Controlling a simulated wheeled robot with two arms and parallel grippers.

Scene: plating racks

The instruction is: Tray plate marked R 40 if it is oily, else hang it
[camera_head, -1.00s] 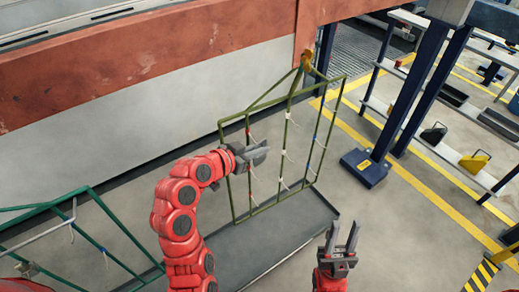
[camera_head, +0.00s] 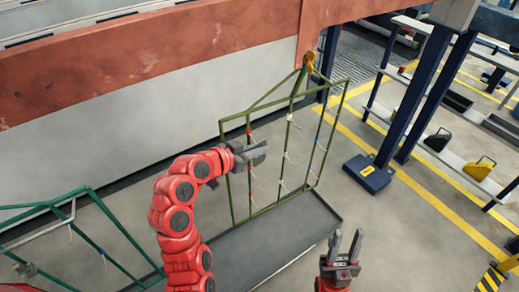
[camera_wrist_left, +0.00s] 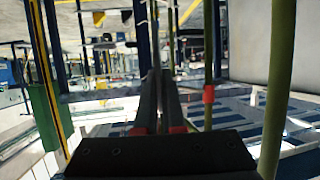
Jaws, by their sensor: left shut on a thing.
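My left gripper (camera_head: 252,156) is raised beside the left part of a green wire rack (camera_head: 292,121). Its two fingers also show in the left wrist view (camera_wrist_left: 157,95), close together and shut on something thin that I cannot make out. No plate and no R 40 mark can be read in either view. The rack has several small pale hooks and coloured bands on its bars. In the left wrist view, a thick green bar (camera_wrist_left: 278,85) stands just right of the fingers. My right gripper (camera_head: 347,240) is open and empty at the lower middle, right of the tray.
A dark shallow tray (camera_head: 265,245) lies below the rack. Another green rack (camera_head: 105,205) stands at lower left. A rust-red beam (camera_head: 140,62) runs behind. A blue post (camera_head: 405,95) and shelves with black and yellow holders (camera_head: 478,168) stand at right.

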